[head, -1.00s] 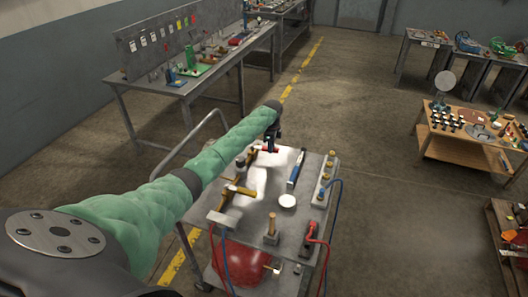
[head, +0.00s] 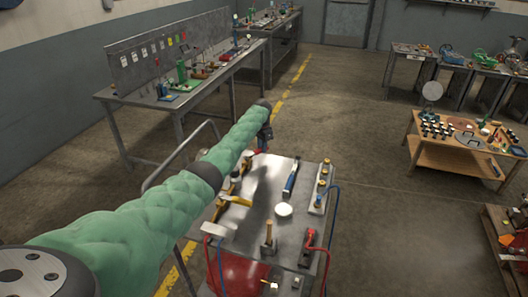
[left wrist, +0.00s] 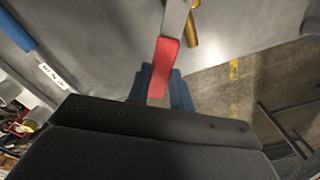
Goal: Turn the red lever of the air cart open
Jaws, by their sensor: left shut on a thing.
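The air cart (head: 258,212) stands in front of me with a grey top. My left arm reaches over its left side in the head view, and the left gripper (head: 264,138) is at the cart's far left corner. In the left wrist view the red lever (left wrist: 165,58) lies between the blue fingers (left wrist: 160,88), which are shut on it. A grey piece joins its upper end, and a brass part (left wrist: 192,30) is beside it. My right gripper is not in view.
On the cart are a blue-handled tool (head: 291,177), a white disc (head: 284,209), a wooden-handled piece (head: 268,236) and a red tool (head: 308,240) with a hose. A grey bench (head: 150,92) stands behind left, a wooden table (head: 458,159) to the right. The floor between is clear.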

